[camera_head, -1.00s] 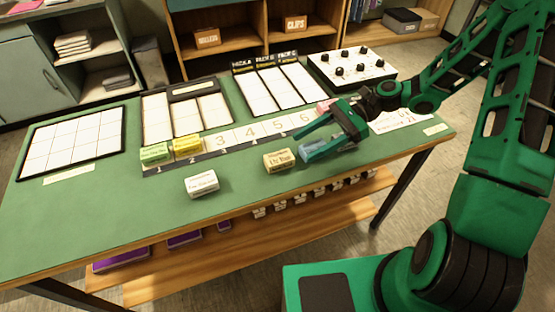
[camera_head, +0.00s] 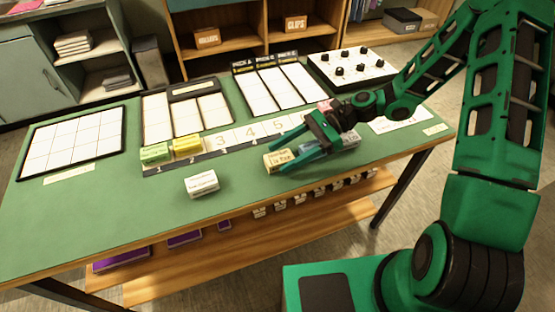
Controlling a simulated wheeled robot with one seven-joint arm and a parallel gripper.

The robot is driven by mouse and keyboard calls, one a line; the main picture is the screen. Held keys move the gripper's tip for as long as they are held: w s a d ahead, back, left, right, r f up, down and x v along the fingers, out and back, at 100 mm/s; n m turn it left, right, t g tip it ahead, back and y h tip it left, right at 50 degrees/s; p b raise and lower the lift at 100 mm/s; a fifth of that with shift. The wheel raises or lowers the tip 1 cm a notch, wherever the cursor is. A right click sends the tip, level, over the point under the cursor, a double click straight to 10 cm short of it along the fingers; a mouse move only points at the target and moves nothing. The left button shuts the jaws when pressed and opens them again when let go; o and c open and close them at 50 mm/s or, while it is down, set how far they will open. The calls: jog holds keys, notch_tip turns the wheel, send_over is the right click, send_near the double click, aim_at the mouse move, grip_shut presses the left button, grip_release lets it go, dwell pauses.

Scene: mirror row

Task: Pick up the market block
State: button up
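My gripper (camera_head: 274,157) is open above the front right part of the green table, its fingers pointing left. The tan-yellow block (camera_head: 279,162) lies at its fingertips, with one finger on the far side and one on the near side; I cannot tell whether they touch it. A blue block (camera_head: 309,150) is partly hidden under the gripper. A white block (camera_head: 202,183) lies apart to the left near the front. A green block (camera_head: 154,153) and a yellow block (camera_head: 187,145) sit on slots 1 and 2. The labels are too small to tell which block is the market one.
A numbered strip (camera_head: 221,141) runs behind the blocks. A pink block (camera_head: 324,105) is behind the gripper, and a greyish block (camera_head: 350,138) is partly hidden beside it. The table's front left is clear.

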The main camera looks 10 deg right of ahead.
jog(key=c, duration=1)
